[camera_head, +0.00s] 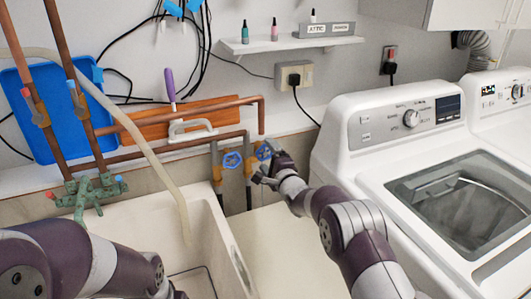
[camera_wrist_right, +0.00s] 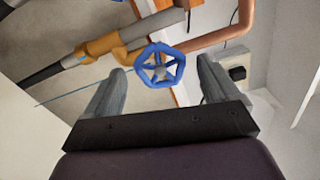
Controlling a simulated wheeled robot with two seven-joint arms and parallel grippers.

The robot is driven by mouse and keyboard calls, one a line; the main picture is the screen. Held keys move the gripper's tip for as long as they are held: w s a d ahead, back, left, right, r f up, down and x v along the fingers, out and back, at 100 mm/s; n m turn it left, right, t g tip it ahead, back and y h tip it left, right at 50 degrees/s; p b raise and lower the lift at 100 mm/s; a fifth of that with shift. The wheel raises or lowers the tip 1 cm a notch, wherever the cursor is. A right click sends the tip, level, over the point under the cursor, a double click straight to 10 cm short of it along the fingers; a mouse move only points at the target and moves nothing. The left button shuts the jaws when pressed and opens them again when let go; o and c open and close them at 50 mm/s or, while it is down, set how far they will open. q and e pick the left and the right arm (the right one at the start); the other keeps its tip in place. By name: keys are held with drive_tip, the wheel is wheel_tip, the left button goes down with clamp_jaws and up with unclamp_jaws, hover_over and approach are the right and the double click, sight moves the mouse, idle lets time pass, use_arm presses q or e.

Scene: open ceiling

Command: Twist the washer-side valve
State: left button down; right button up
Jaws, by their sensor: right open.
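Two blue valve handwheels sit on brass fittings on the pipes by the wall. The washer-side valve (camera_head: 264,151) is the right one, closer to the washer. The other blue valve (camera_head: 232,160) is just left of it. My right gripper (camera_head: 266,173) is at the washer-side valve and partly covers its fitting. In the right wrist view, a blue five-spoked handwheel (camera_wrist_right: 160,66) shows between the two spread fingers of the open gripper (camera_wrist_right: 160,74). I see no finger contact with the wheel. My left arm is at the lower left; its gripper is not in view.
A white washing machine (camera_head: 340,140) stands right of my right arm. A pale sink (camera_head: 140,225) is below the valves on the left. Copper pipes (camera_head: 185,119) run along the wall. A shelf (camera_head: 290,43) and a wall socket (camera_head: 294,75) are above.

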drive_tip(key=shift+x, duration=1.35)
drive_tip(key=c, duration=1)
drive_tip(key=shift+c, duration=0.2)
drive_tip(key=shift+f+n+b, duration=0.1)
drive_tip(key=shift+n+b, duration=0.7)
drive_tip(key=shift+n, duration=0.5)
drive_tip(key=shift+n+b, duration=0.9)
drive_tip(key=shift+n, duration=1.2)
